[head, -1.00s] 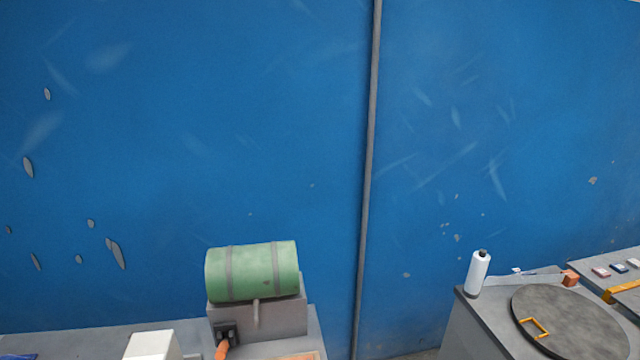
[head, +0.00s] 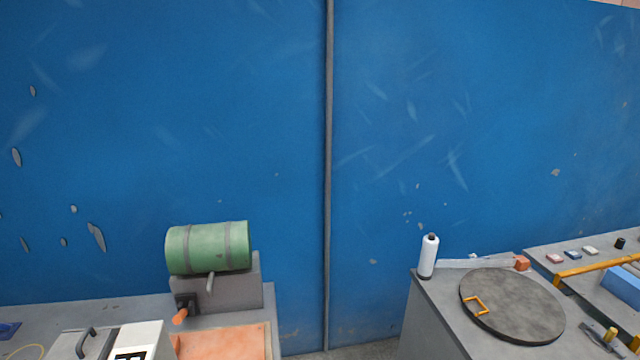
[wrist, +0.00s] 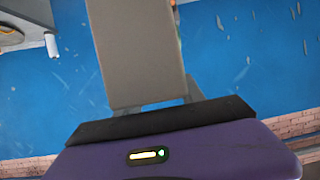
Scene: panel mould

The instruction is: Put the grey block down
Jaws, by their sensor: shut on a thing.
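The grey block (wrist: 140,55) is a long, plain-sided piece that fills the upper middle of the wrist view. My gripper (wrist: 158,106), with a purple body and a dark front edge, is shut on it. The block hides most of the fingers; a bit of grey shows beside its lower right. Neither my gripper nor the block shows in the head view. Blue wall lies behind the block, and no surface is seen touching it.
The left bench holds a green drum (head: 208,248), an orange-topped plate (head: 225,342) and a white box with a black handle. The right bench holds a white bottle (head: 428,257), a round dark disc (head: 512,306) and an orange frame. A further table (head: 545,262) has small blocks.

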